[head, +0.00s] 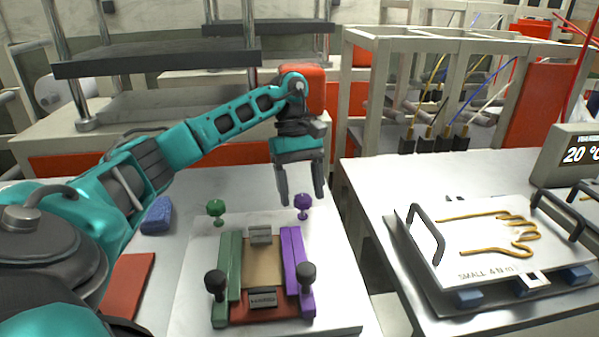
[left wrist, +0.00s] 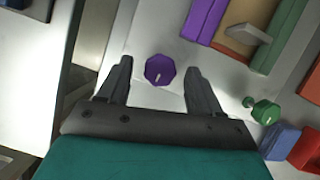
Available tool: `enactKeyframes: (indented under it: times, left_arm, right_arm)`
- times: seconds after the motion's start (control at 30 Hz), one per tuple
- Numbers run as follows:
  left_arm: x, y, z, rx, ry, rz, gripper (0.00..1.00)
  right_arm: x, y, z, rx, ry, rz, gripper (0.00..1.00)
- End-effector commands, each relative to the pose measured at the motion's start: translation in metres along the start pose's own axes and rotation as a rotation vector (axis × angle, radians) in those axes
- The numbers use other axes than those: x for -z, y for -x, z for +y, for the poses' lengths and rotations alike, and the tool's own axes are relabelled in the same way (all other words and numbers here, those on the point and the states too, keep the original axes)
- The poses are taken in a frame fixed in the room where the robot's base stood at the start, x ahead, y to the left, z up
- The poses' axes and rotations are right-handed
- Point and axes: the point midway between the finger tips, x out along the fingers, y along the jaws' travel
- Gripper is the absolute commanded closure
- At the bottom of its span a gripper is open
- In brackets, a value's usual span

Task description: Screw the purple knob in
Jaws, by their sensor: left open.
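The purple knob (head: 303,202) stands upright near the far end of the purple bar (head: 297,265) of the fixture on the left table. In the left wrist view the purple knob (left wrist: 159,70) shows between my two fingers, a little beyond their tips. My left gripper (head: 301,198) is open above the knob, pointing down, with nothing held; in the left wrist view its fingers (left wrist: 160,72) are spread apart. Whether the fingers are level with the knob I cannot tell. My right gripper is not in view.
A green knob (head: 215,208) stands at the far end of the green bar (head: 230,262). Two black knobs (head: 215,284) (head: 307,278) stand at the near end. A blue block (head: 157,216) lies left. A second table (head: 400,182) with a handled plate (head: 490,238) is right, across a gap.

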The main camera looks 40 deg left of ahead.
Motion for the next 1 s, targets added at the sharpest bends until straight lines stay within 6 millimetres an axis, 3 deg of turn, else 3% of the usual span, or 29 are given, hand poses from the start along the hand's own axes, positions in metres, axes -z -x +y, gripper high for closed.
enactKeyframes:
  times: [0.17,0.33,0.6,0.8,1.0]
  left_arm:
    - [-0.001,0.027,0.001,-0.006,-0.001,0.002,0.35]
    - [-0.002,0.069,0.001,-0.004,0.001,0.002,0.35]
    - [-0.002,0.113,0.0,-0.003,0.0,0.002,0.35]
    - [-0.001,0.126,0.0,-0.002,-0.001,0.0,0.35]
    - [0.0,0.127,0.0,-0.001,-0.001,0.0,0.35]
  right_arm:
    - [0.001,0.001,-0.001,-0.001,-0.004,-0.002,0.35]
    - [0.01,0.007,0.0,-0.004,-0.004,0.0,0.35]
    - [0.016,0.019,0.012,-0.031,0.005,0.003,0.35]
    - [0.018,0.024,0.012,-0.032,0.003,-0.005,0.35]
    - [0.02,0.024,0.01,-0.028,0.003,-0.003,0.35]
